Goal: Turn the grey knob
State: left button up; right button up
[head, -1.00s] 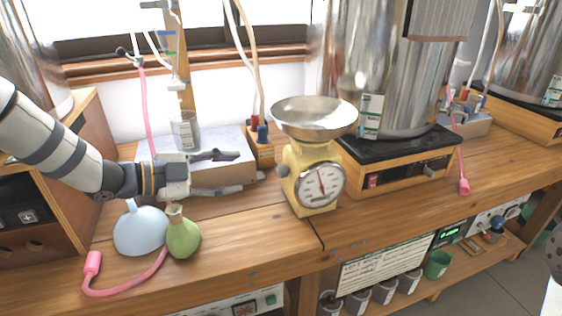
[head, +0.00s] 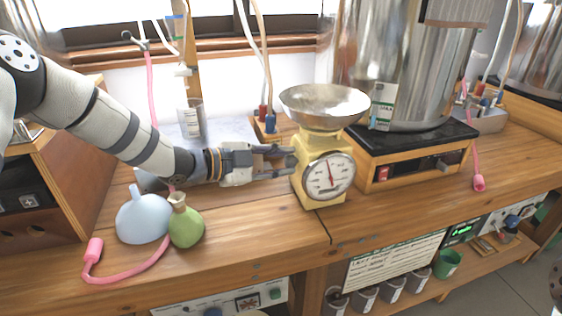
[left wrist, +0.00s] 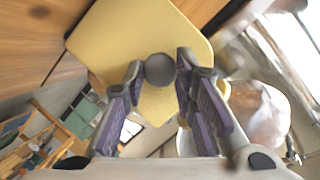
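The grey knob (left wrist: 160,70) is a dark round button on the side of the yellow kitchen scale (head: 325,172). It shows clearly in the left wrist view. In the head view my fingers largely cover it. My left gripper (head: 290,163) reaches in from the left at the scale's left side. Its two fingers are apart, one on each side of the knob, with the knob between their tips. I cannot tell whether either fingertip touches it. The scale stands upright with a metal pan (head: 325,105) on top and a round dial facing front.
A blue funnel (head: 143,217) and green bulb flask (head: 186,225) with pink tubing lie below my left arm. A grey box (head: 225,130) stands behind the arm. A hotplate (head: 415,160) bearing a large steel vessel (head: 405,60) sits right of the scale.

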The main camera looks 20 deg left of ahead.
pick_arm(q)
grip_shut()
jog(key=n, duration=0.1)
jog(key=n+g, duration=0.1)
jog(key=shift+w+a+n+h, duration=0.1)
jog(key=shift+w+n+h, duration=0.05)
jog(key=shift+n+h, duration=0.2)
jog(key=n+g+h+b, duration=0.1)
jog(key=n, duration=0.2)
jog(key=n+g+h+b, duration=0.2)
jog(key=n, duration=0.2)
jog(key=n+g+h+b, duration=0.1)
jog(key=n+b, duration=0.1)
jog(key=n, duration=0.2)
jog(key=shift+w+a+f+n+g+h, duration=0.25)
jog(key=shift+w+a+g, duration=0.05)
jog(key=shift+w+g, duration=0.1)
pick_arm(e)
jog(key=s+f+g, duration=0.1)
jog(key=s+f, duration=0.3)
jog(key=f, duration=0.1)
jog(key=shift+s+f+g, duration=0.2)
jog(key=shift+s+g, duration=0.1)
jog(key=shift+s, duration=0.05)
jog(key=shift+f, duration=0.1)
